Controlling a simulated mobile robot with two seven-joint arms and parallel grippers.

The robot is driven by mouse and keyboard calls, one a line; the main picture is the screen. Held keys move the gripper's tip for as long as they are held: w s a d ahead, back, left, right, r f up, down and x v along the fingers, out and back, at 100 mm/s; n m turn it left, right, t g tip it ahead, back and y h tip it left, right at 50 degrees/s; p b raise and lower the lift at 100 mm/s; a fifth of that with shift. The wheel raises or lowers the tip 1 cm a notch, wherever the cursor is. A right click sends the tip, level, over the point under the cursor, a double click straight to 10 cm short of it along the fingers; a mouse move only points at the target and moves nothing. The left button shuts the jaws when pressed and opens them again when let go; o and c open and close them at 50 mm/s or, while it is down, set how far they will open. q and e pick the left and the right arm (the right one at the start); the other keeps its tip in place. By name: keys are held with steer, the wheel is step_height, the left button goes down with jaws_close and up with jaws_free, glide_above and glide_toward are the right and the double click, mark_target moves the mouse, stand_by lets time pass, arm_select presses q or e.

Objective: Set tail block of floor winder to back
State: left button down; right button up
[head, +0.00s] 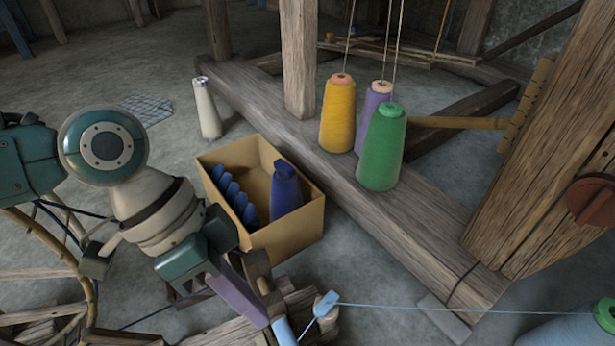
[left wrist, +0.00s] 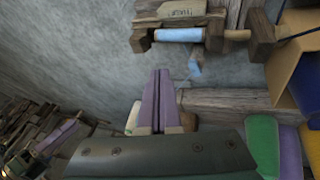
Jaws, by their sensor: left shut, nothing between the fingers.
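The floor winder is partly seen at the bottom of the head view, with a wooden block (head: 257,268) and a pale blue tube (head: 284,332) beside my left gripper (head: 262,318). In the left wrist view the tube (left wrist: 180,35) lies between a left wooden block (left wrist: 140,38) and a middle block (left wrist: 215,35). Another block (left wrist: 261,36) stands further right. I cannot tell which one is the tail block. My left gripper's purple fingers (left wrist: 160,73) are shut and empty, apart from the blocks in the wrist view.
A cardboard box (head: 285,235) with blue bobbins stands behind the winder. Yellow (head: 339,115), purple (head: 372,112) and green (head: 383,150) cones stand on the loom beam (head: 420,235). A blue thread runs to a teal cone (head: 560,332).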

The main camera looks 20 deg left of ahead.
arm_select(q)
steer(key=b+x, duration=0.5)
steer(key=x, duration=0.3)
steer(key=shift+a+f+b, duration=0.1)
steer(key=shift+f+b, duration=0.1)
steer(key=shift+b, duration=0.2)
steer(key=shift+s+d+f+b, duration=0.8)
steer(key=shift+s+d+b, duration=0.15)
steer(key=shift+d, duration=0.15)
steer(key=shift+s+d, duration=0.25)
steer(key=shift+s, duration=0.2)
steer(key=shift+w, duration=0.1)
